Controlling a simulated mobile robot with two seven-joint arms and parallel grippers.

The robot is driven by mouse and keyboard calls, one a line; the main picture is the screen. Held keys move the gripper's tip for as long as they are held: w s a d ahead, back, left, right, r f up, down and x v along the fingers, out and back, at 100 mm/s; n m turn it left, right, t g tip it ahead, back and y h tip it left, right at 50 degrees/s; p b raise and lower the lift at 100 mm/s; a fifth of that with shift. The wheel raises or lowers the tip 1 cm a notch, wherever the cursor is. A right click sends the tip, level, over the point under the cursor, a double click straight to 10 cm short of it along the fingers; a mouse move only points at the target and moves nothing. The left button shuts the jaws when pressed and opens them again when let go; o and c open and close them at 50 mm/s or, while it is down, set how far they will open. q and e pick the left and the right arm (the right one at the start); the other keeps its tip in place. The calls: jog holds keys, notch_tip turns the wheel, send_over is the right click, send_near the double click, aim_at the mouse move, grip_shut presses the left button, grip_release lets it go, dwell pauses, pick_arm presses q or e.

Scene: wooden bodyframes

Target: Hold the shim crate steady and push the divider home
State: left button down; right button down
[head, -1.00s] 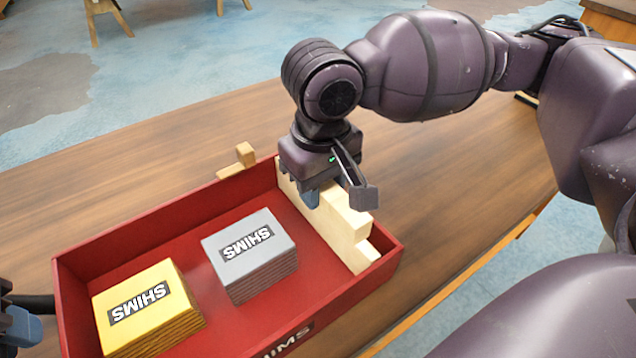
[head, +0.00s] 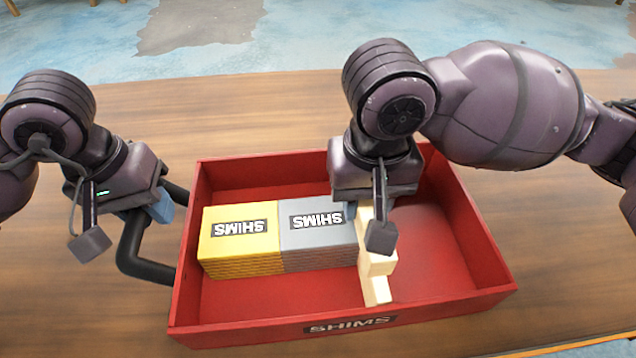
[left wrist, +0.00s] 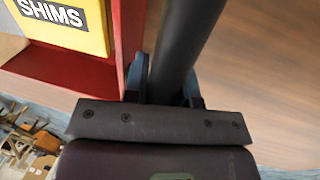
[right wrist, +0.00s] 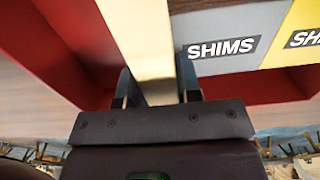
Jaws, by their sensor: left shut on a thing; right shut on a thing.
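The red shim crate (head: 440,262) sits on the wooden table. Inside it, a yellow SHIMS block (head: 238,245) stands at the left wall, with a grey SHIMS block (head: 315,245) touching its right side. The pale stepped wooden divider (head: 377,268) stands upright across the crate, right up against the grey block. My right gripper (right wrist: 156,88) is shut on the divider's top edge; the hand hides its far part in the head view. My left gripper (left wrist: 165,85) is shut on the black bar handle (head: 140,255) at the crate's left end.
The right part of the crate, beyond the divider, is empty. The table (head: 90,310) is clear in front and to the left of the crate. Blue floor (head: 100,50) shows behind the table.

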jog(key=shift+a, duration=0.85)
jog(key=c, duration=0.8)
grip_release()
notch_tip(320, 180, up, 12)
